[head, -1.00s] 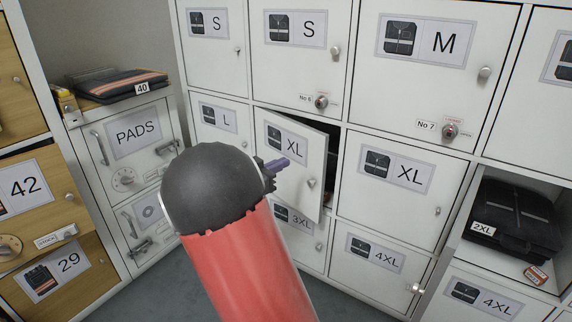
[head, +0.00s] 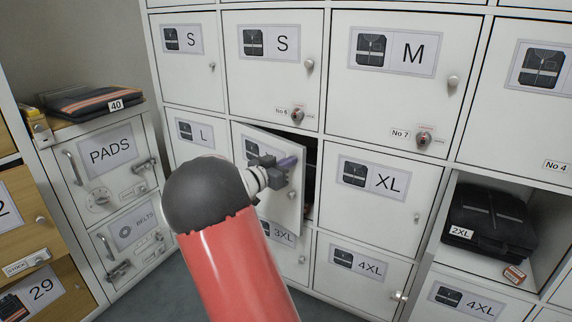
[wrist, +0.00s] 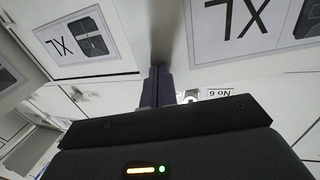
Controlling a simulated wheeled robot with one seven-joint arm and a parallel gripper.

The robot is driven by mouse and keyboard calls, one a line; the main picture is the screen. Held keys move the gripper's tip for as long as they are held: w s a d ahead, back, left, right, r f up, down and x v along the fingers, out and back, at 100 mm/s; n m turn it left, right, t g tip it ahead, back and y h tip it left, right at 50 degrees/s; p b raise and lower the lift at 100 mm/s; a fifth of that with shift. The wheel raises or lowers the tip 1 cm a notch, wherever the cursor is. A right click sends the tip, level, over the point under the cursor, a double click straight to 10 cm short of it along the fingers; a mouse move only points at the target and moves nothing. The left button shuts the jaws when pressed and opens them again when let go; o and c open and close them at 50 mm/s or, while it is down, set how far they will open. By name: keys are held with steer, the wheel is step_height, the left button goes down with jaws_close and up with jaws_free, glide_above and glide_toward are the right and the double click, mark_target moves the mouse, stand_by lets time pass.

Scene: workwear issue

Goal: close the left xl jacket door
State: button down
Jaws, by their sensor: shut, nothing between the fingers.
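The left XL jacket door (head: 284,212) is a white locker door standing ajar, hinged on its left, with a dark gap along its top and right side. My gripper (head: 289,163) is shut and empty in front of the upper part of this door near its free edge, covering much of its label. In the wrist view, which is upside down, the shut fingers (wrist: 160,86) lie beside the large XL label (wrist: 245,30) of that door. I cannot tell whether they touch it.
The right XL door (head: 385,208) is shut beside it. Shut S (head: 275,75), M (head: 395,85) and 4XL doors surround it. An open compartment at right holds a black 2XL jacket (head: 490,222). The PADS cabinet (head: 108,165) stands at left.

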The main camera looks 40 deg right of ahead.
steer(key=shift+d, duration=0.1)
steer(key=d, duration=0.2)
steer(key=w+d+n+t, duration=0.1)
steer(key=d, duration=0.2)
steer(key=d+t, duration=0.1)
steer(key=d, duration=0.1)
steer(key=shift+w+d+n+b, duration=0.15)
steer(key=shift+n+b, duration=0.15)
steer(key=shift+b, duration=0.05)
steer(key=shift+d+r+t+y, duration=0.2)
steer(key=shift+t+y, duration=0.1)
